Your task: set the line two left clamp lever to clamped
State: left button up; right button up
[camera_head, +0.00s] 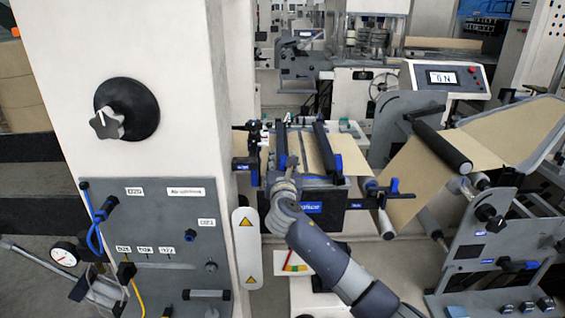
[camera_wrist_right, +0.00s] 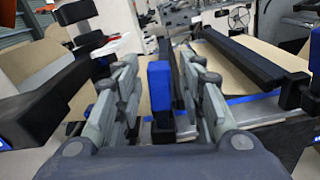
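The splice table (camera_head: 330,195) stands in the middle of the head view, with two long black bars across it. My right gripper (camera_head: 287,168) is at the near end of the left bar. In the right wrist view, a blue lever handle (camera_wrist_right: 159,88) stands upright between the fingers of my right gripper (camera_wrist_right: 160,75). The fingers are apart, with a visible gap on each side of the handle. My left gripper is in neither view.
Blue-handled levers also sit at the table's left side (camera_head: 254,178) and right side (camera_head: 394,186). A grey wall panel (camera_head: 150,250) on a white column stands close at left. Brown kraft web (camera_head: 405,205) and rollers fill the right. A display (camera_head: 442,77) stands behind.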

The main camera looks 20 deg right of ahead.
grip_shut()
jog(key=s+d+f+m+b, duration=0.1)
jog(key=d+f+m+b, duration=0.4)
jog(key=m, duration=1.1)
jog(key=shift+s+f+b, duration=0.2)
jog(key=shift+f+b, duration=0.5)
jog(key=shift+b, duration=0.25)
grip_release()
